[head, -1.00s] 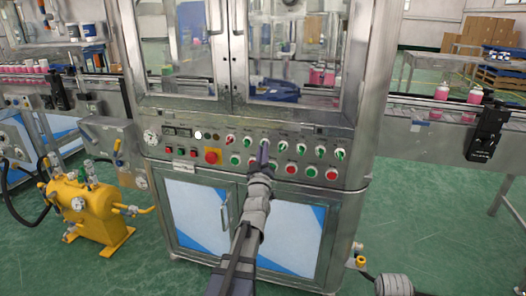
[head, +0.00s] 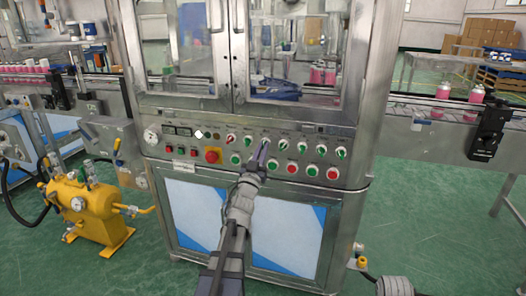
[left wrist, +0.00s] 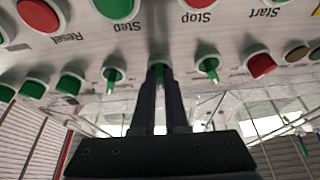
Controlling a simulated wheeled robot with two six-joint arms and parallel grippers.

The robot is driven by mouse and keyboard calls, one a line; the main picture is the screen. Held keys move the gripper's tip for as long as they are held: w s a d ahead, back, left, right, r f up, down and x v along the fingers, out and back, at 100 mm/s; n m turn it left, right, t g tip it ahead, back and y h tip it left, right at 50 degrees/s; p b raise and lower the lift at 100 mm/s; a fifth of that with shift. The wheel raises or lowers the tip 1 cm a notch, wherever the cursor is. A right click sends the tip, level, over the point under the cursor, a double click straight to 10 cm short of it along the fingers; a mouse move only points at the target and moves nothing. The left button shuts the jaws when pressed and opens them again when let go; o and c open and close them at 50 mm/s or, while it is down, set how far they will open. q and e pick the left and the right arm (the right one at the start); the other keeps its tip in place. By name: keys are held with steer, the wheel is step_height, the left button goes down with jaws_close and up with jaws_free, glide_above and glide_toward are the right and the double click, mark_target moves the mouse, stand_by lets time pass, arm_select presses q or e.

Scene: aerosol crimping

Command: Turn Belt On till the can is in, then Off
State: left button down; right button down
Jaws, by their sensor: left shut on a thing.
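The control panel (head: 205,150) of the crimping machine has a row of selector switches above a row of push buttons. My left gripper (head: 263,149) reaches up to it, its fingers shut on a green selector switch (left wrist: 158,70) in the upper row. The left wrist view sees the panel upside down, with the switch between the fingertips and other green switches on both sides. The small label by the held switch cannot be read. Pink cans (head: 317,74) stand inside the machine behind the glass.
Pink cans (head: 443,90) stand on the right conveyor (head: 420,112), and a row of cans (head: 30,68) on the left one. A red emergency button (head: 213,155) is left of my gripper. A yellow tank (head: 82,210) stands on the floor at left.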

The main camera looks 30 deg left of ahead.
arm_select(q)
steer(key=shift+a+r+m+h+p, duration=0.1)
steer(key=shift+m+h+p, duration=0.1)
steer(key=shift+m+h, duration=0.85)
steer(key=shift+a+f+m+h+p, duration=0.15)
steer(key=shift+m+h, duration=0.2)
steer(key=shift+m, duration=1.25)
steer(key=shift+d+r+m+h+p, duration=0.1)
steer(key=shift+r+m+h+p, duration=0.1)
steer(key=shift+m+h, duration=0.85)
steer(key=shift+m, duration=0.6)
steer(key=c, duration=0.9)
jaws_free()
steer(key=shift+y, duration=0.35)
steer(key=shift+c, duration=0.2)
steer(key=shift+s, duration=0.1)
steer(key=b+v, duration=0.2)
steer(key=v, duration=0.5)
steer(key=shift+s+f, duration=0.2)
steer(key=shift+s, duration=0.1)
